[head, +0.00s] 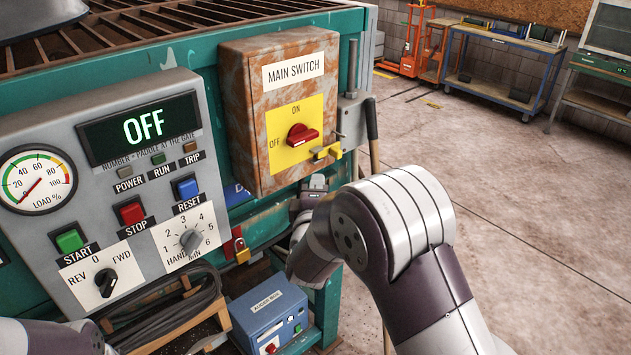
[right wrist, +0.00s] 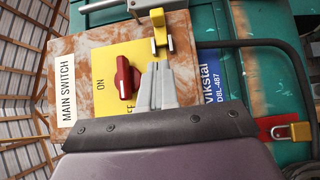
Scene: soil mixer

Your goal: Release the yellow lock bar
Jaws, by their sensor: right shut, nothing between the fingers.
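The yellow lock bar (head: 328,151) sits at the lower right of the yellow switch plate on the rusty main switch box (head: 262,171). In the right wrist view the lock bar (right wrist: 158,22) stands just beyond my fingertips, beside the red switch knob (right wrist: 124,78). In the head view the red knob (head: 302,134) lies left of the bar, its handle roughly level. My right gripper (head: 314,186) is just below the bar. In the right wrist view its fingers (right wrist: 158,68) are shut and empty, with a small visible gap to the bar. My left gripper is out of view.
The control panel (head: 215,255), its display (head: 140,128) reading OFF, stands left of the box. A padlock (head: 241,250) on a red tag hangs below. A blue box (head: 265,312) sits lower down. Open floor (head: 540,215) lies to the right.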

